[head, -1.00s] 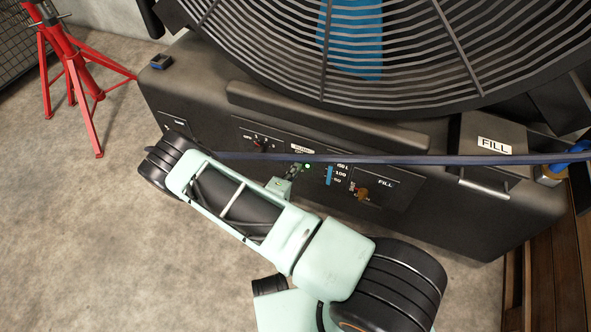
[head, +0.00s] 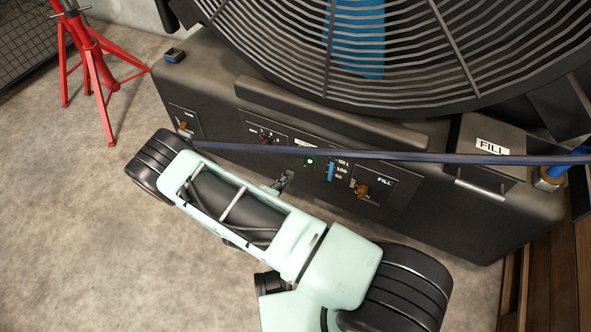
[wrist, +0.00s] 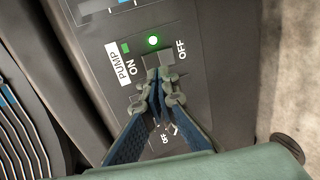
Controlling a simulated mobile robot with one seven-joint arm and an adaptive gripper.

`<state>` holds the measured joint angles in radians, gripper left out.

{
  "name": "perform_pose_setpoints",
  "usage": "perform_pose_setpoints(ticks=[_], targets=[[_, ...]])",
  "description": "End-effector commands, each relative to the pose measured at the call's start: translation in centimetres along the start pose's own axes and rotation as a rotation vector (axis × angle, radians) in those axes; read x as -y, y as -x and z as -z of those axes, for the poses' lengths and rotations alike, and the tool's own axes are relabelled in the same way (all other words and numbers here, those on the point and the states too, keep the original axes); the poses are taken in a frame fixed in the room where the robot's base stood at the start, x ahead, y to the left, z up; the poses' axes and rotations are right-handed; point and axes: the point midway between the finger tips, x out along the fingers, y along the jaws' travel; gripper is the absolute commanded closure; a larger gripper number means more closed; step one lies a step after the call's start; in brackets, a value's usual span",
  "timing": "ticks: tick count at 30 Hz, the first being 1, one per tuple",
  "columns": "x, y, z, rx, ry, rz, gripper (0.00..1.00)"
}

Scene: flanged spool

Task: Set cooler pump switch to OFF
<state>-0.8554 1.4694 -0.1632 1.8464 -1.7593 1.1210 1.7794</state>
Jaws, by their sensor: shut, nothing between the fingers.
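The cooler's pump panel shows in the wrist view with a PUMP label (wrist: 125,63). ON with a green square is on the label side and OFF on the other. The small grey pump switch (wrist: 158,60) sits between them, below a lit green lamp (wrist: 153,40). The lamp also shows in the head view (head: 310,161), where I cannot make out the switch. My gripper (wrist: 158,98) is shut and empty, its tips just below the switch in the wrist view; I cannot tell whether they touch it. In the head view my gripper (head: 286,180) is at the panel, partly behind my arm.
A red stand (head: 98,90) is at left. Floor in front is open.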

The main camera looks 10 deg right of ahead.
Motion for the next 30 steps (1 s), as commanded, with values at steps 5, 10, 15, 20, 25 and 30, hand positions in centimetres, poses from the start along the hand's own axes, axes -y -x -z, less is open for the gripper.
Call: perform_pose_setpoints(ticks=[5, 10, 15, 20, 25, 30], targets=[[-0.2, 3.5, 0.0, -0.001, 0.001, 0.001, 1.00], [-0.1, 5.2, 0.0, 0.000, 0.000, 0.000, 1.00], [0.0, 5.5, -0.1, 0.001, 0.000, -0.001, 1.00], [0.0, 5.5, -0.1, 0.001, 0.000, 0.000, 1.00], [0.1, 5.6, -0.1, 0.001, 0.019, 0.000, 1.00], [0.4, 5.9, -0.6, 0.002, 0.169, 0.002, 1.00]])
